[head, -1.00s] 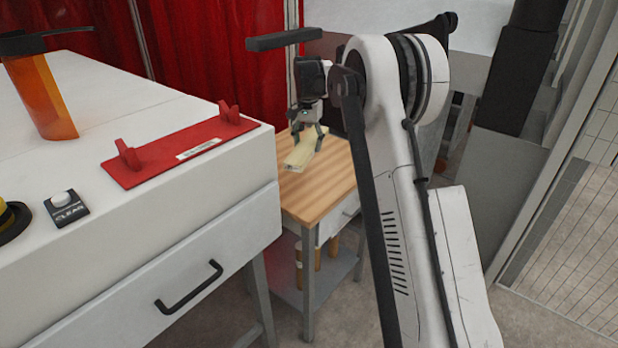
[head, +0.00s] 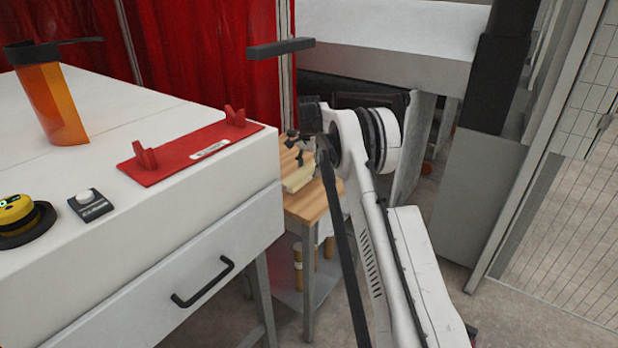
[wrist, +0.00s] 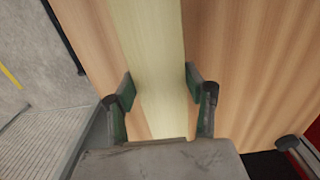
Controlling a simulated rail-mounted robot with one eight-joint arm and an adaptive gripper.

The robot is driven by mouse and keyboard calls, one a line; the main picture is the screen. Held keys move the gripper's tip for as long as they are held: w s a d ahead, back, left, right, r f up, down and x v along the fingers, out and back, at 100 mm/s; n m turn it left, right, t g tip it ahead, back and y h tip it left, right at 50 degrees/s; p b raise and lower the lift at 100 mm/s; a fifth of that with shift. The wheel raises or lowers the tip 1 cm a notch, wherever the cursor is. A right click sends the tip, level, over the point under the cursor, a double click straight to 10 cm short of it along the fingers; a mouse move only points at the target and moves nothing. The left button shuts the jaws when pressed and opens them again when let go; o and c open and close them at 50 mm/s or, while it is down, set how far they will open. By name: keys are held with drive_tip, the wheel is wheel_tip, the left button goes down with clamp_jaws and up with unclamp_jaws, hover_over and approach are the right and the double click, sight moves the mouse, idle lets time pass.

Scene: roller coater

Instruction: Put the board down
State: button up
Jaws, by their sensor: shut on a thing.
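The board (head: 298,179) is a pale yellow-cream strip at the wooden-topped side table (head: 308,208). In the wrist view the board (wrist: 153,45) runs straight away from me between the fingers, over the brown wood of the table top (wrist: 245,60). My gripper (wrist: 160,80) is shut on the board, one finger at each long edge. In the head view my gripper (head: 300,150) is small and partly hidden by my arm. I cannot tell whether the board touches the table top.
A white drawer cabinet (head: 190,245) stands at the left, carrying a red bracket plate (head: 190,155), an orange piece (head: 52,105), a small button box (head: 90,204) and a yellow-and-black button (head: 18,215). A red curtain (head: 210,60) hangs behind. Bottles or rolls sit on the table's lower shelf.

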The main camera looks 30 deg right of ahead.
sight(309, 183)
drive_tip(key=shift+f, duration=1.9)
drive_tip(key=shift+f, duration=0.1)
drive_tip(key=shift+f, duration=0.15)
drive_tip(key=o, duration=1.3)
drive_tip(key=shift+c, duration=0.2)
wheel_tip(309, 183, up, 13)
drive_tip(key=shift+f, duration=0.2)
